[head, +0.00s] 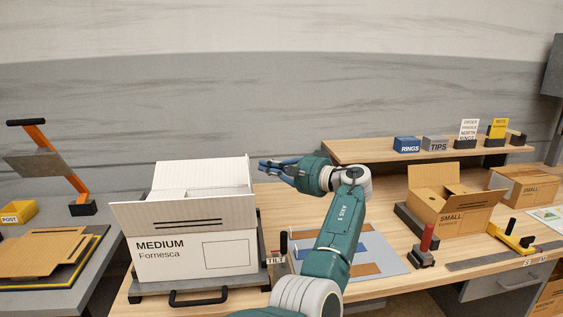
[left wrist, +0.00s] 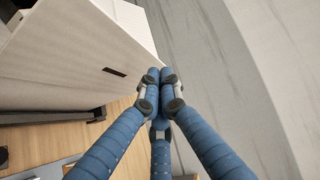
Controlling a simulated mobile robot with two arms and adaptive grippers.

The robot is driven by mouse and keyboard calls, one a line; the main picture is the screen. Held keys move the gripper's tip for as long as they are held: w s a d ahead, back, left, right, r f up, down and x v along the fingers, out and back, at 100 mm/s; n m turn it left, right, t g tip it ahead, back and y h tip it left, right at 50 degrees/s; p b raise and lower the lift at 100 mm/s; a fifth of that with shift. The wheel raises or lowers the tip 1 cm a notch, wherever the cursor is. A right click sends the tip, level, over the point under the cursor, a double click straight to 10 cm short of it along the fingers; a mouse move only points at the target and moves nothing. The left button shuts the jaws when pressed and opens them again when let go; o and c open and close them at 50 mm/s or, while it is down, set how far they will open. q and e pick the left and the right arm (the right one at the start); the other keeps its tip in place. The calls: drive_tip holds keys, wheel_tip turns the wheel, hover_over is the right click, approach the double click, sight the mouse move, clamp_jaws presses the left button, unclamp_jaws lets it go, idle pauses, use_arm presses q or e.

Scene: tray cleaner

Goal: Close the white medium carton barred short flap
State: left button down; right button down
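The white medium carton (head: 196,256) stands on a dark tilting stand at the left of the bench, its top open. Its front flap (head: 185,214) leans outward and carries two dark bars. A back flap (head: 202,171) stands up, and a narrow flap edge (head: 249,175) shows at the right. In the left wrist view, a white carton panel (left wrist: 85,55) with one short dark bar fills the upper left. My left gripper (head: 264,164) is just right of the carton's top, fingers pointing left. Its blue fingertips (left wrist: 161,76) are together with nothing between them, close to the panel's edge; contact is unclear.
A tilt lever (head: 284,245) stands right of the carton, and a black handle (head: 198,299) is in front. An open small brown carton (head: 452,212) stands to the right. A shelf (head: 420,155) with label blocks runs behind. Flat cardboard (head: 42,253) lies at left.

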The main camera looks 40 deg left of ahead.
use_arm(q)
drive_tip(key=shift+s+a+f+p, duration=0.1)
drive_tip(key=shift+s+a+p, duration=0.25)
drive_tip(key=shift+s+a, duration=0.35)
drive_tip(key=shift+s, duration=0.15)
drive_tip(key=shift+s+a+n+h, duration=0.2)
drive_tip(key=shift+s+n+h, duration=0.05)
drive_tip(key=shift+n+h, duration=0.05)
